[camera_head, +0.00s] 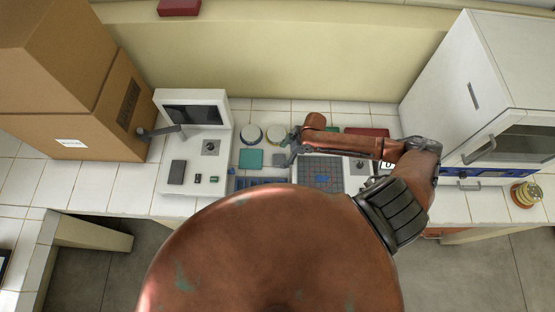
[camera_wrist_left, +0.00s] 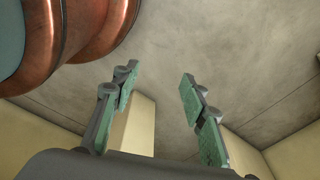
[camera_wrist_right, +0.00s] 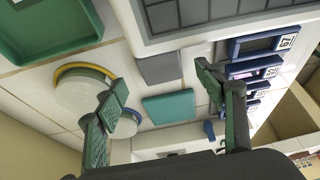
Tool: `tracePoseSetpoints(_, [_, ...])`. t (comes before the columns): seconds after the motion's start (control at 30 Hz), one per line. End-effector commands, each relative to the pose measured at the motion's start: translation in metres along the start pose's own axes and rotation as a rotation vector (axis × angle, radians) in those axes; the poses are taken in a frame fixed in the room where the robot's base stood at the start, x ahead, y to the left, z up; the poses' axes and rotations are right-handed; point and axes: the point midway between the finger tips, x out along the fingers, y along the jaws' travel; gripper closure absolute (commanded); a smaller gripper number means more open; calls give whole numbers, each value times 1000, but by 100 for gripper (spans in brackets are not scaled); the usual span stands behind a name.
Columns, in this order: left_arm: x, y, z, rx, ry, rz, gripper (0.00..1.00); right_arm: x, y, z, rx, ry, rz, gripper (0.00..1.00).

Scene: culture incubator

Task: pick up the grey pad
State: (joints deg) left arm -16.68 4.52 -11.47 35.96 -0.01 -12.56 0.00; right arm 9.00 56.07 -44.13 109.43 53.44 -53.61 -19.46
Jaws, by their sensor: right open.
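The grey pad (camera_head: 280,160) is a small flat square on the white tiled bench, just right of the teal pad (camera_head: 251,158). In the right wrist view the grey pad (camera_wrist_right: 160,67) lies between the grid tray and the teal pad (camera_wrist_right: 168,107). My right gripper (camera_head: 290,147) is over the bench close to the grey pad. In its wrist view the open fingers (camera_wrist_right: 160,80) frame the pad, with nothing between them. My left gripper (camera_wrist_left: 158,85) is open and empty, facing a plain grey surface, away from the bench; I do not see it in the head view.
The grid tray (camera_head: 320,172) and blue rack (camera_head: 262,184) are close by. Two round lidded dishes (camera_head: 251,134) stand behind the pads. A white instrument (camera_head: 197,150) and cardboard boxes (camera_head: 85,110) are at left; a white incubator (camera_head: 480,90) is at right.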

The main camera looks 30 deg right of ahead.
Motion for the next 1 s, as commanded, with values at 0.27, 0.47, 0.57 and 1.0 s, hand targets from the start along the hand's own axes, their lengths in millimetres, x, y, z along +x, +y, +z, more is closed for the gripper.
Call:
tracePoseSetpoints(0.27, [-10, 1, 8, -1, -11, 1, 60, 34, 0, -2, 0, 0, -1, 36])
tracePoseSetpoints(0.47, [-10, 2, 16, -3, -22, 2, 60, 36, 0, -1, -2, -1, -1, 36])
tracePoseSetpoints(0.57, [-10, 2, 16, -3, -22, 2, 60, 36, 0, -1, -2, -1, -1, 40])
tracePoseSetpoints(1.0, [-10, 0, 12, -3, -17, 0, 60, 35, 0, -1, -2, -1, 0, 70])
